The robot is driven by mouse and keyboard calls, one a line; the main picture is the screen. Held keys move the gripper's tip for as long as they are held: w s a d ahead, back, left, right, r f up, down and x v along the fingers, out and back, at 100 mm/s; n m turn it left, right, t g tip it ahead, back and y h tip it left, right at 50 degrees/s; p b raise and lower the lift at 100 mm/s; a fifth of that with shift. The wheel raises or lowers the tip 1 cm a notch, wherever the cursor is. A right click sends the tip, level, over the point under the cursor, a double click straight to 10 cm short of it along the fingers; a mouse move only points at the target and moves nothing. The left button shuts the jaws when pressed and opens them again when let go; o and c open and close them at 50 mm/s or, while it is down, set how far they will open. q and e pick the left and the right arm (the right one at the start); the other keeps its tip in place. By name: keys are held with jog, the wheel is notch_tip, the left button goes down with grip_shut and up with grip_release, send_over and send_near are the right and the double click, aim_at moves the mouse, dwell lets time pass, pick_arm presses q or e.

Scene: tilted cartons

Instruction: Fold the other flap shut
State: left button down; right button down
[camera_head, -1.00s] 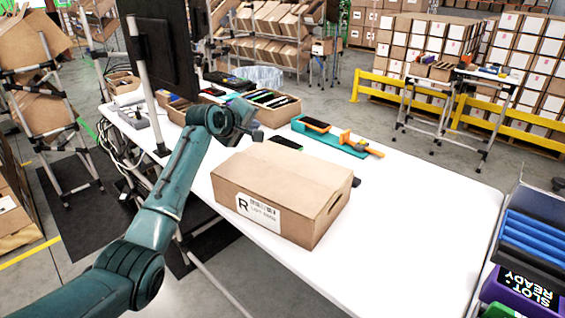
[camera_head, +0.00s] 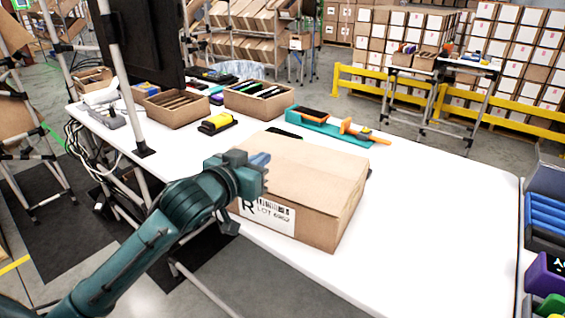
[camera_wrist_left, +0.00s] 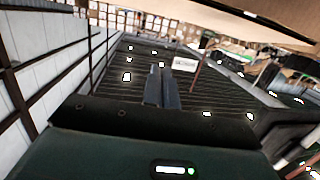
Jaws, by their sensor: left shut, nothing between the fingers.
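A brown cardboard carton (camera_head: 335,190) with a white lot label (camera_head: 268,216) stands on the white table in the head view. Its top (camera_head: 310,158) looks nearly flat. I cannot tell whether a flap edge is slightly raised. My left gripper (camera_head: 262,160) is at the carton's left end, by the top edge above the label, and hides that corner. I cannot tell whether it touches the cardboard. In the left wrist view its fingers (camera_wrist_left: 163,88) are together with nothing between them. My right gripper is in neither view.
Behind the carton are a teal tray (camera_head: 322,128) with an orange-handled tool, a yellow-and-black item (camera_head: 217,122) and open boxes (camera_head: 178,107). A monitor post (camera_head: 122,80) stands at the left. The table right of the carton (camera_head: 440,205) is clear.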

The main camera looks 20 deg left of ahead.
pick_arm(q)
send_over(281, 170)
jog(key=shift+a+f, duration=0.1)
jog(key=shift+f, duration=0.5)
notch_tip(281, 170, down, 3)
jog(key=shift+r, duration=0.1)
jog(key=shift+f, duration=0.65)
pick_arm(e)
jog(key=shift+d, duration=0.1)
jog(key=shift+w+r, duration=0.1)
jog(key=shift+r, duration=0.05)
